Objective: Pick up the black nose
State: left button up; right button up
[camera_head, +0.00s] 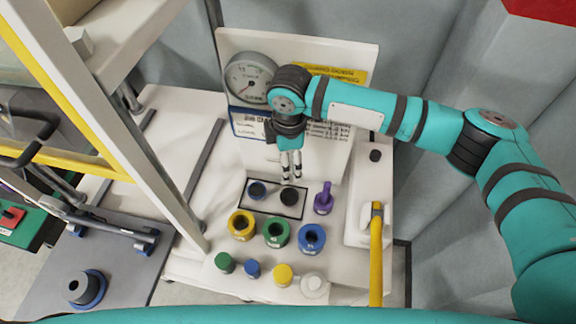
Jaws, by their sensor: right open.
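A round black piece (289,197), which looks like the black nose, sits in the right half of a small black-edged tray (273,207) on the white table. My right gripper (290,176) points down just above and behind it. Its fingers are open and slightly apart, with nothing seen between them. The fingertips appear close to the piece, but I cannot tell whether they touch it. My left gripper is not in view.
A gauge panel (355,54) stands behind; a yellow handle (376,260) is at right.

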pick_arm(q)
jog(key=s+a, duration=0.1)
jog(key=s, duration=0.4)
pick_arm(e)
jog(key=b, duration=0.4)
send_over(289, 197)
jog(key=shift+g, duration=0.3)
notch_tip(289, 197, down, 12)
jog(key=shift+s+f, duration=0.15)
jog(key=shift+f+b, duration=0.15)
jog(key=shift+b, duration=0.25)
jog(key=shift+f+b, duration=0.35)
jog(key=shift+b, duration=0.05)
jog(key=f+b, duration=0.4)
jog(key=b, duration=0.1)
jog(key=shift+w+f, duration=0.2)
jog(key=shift+f, duration=0.1)
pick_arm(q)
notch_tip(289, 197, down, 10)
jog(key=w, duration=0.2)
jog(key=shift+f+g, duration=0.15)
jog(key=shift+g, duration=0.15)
pick_arm(e)
jog(key=shift+r, duration=0.1)
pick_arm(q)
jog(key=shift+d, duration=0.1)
pick_arm(e)
jog(key=c, duration=1.5)
